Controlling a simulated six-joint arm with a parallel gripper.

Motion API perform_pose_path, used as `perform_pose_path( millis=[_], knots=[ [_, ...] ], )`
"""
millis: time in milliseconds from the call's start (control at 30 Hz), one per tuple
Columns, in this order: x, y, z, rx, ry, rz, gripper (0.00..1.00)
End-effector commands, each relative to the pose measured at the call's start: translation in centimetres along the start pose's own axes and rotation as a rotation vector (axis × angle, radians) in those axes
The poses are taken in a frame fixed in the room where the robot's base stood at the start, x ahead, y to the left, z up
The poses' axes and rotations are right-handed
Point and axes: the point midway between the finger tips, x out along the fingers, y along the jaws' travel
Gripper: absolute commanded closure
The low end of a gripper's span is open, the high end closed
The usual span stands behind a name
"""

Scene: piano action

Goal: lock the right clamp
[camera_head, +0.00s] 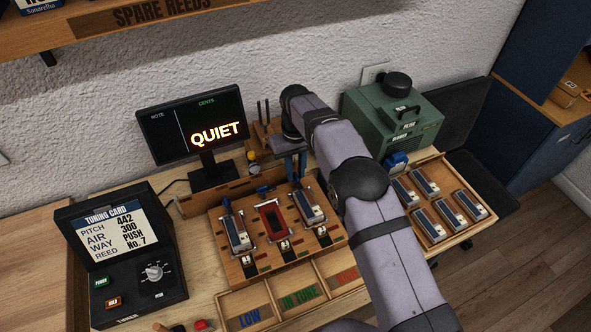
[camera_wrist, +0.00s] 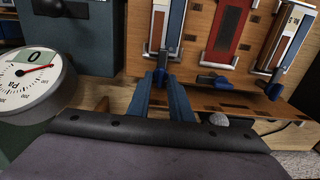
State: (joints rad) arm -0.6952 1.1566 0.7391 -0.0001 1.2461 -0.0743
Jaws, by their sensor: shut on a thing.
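The reed board (camera_head: 282,258) stands on the bench with reed plates in a row across it, and several blue clamp levers along its far edge. My gripper (camera_head: 296,178) reaches down at the far end of the right-hand reed plate (camera_head: 312,208). In the wrist view, which looks from the opposite side, my gripper (camera_wrist: 161,80) has its blue fingers shut on the blue lever of the right clamp (camera_wrist: 161,76). The fingers hide part of the lever, so its exact angle is unclear. The middle clamp lever (camera_wrist: 216,82) and left clamp lever (camera_wrist: 273,88) stand free.
A green blower box (camera_head: 393,115) stands right of my arm, with a tray of several reed plates (camera_head: 440,208) in front. A round gauge (camera_wrist: 32,80) is close beside my gripper. A monitor reading QUIET (camera_head: 192,130) is behind left. A tuner (camera_head: 120,255) stands at left.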

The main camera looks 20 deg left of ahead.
Motion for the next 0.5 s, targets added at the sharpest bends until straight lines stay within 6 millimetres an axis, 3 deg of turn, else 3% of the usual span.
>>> perform_pose_path(
  millis=[133,167,200,233,500],
  knots=[
    [-0.07,0.02,-0.04,0.001,0.002,0.000,1.00],
    [-0.07,0.02,-0.04,0.001,0.002,0.000,0.76],
    [-0.07,0.02,-0.04,0.000,0.002,0.000,0.67],
    [-0.07,0.02,-0.04,0.000,0.002,0.000,0.64],
    [-0.05,0.01,-0.02,-0.001,0.001,0.000,0.64]
  ],
)
